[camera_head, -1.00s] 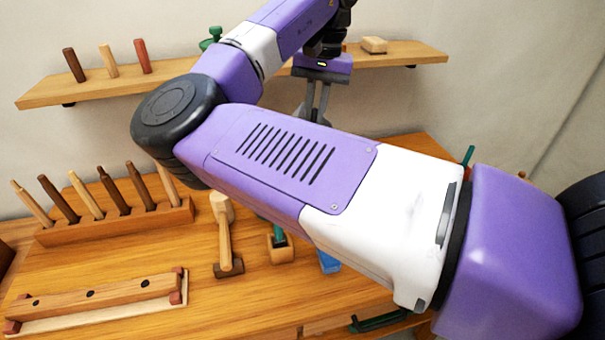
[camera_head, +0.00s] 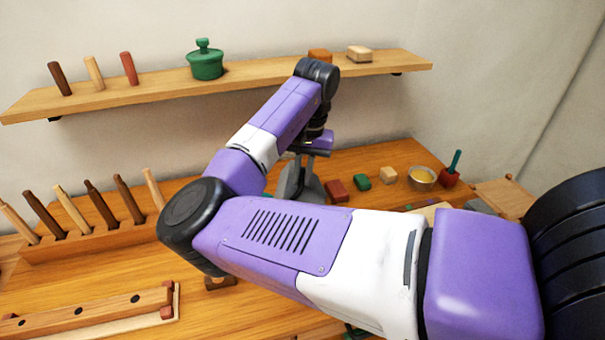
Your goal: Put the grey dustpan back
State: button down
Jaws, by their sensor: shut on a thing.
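My gripper (camera_head: 301,178) is beyond my forearm, in the middle of the view, pointing down over the bench. It is shut on a grey thing that I take to be the grey dustpan (camera_head: 312,188). Only a part of it shows below the purple wrist, and my arm hides the rest. I cannot tell whether it touches the bench top. A flat grey piece (camera_head: 481,206) also lies at the right of the bench, partly covered by my arm; I cannot tell what it is.
Right of my gripper stand a red-brown block (camera_head: 336,191), a green block (camera_head: 362,182), a pale block (camera_head: 389,175), a metal bowl (camera_head: 422,178) and a red holder with a green handle (camera_head: 451,178). A wall shelf (camera_head: 160,90) is behind. A peg rack (camera_head: 90,240) stands left.

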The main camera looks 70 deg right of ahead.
jog(key=shift+f, duration=0.25)
jog(key=c, duration=1.5)
grip_release()
jog(key=shift+o, duration=0.2)
jog(key=shift+r, duration=0.15)
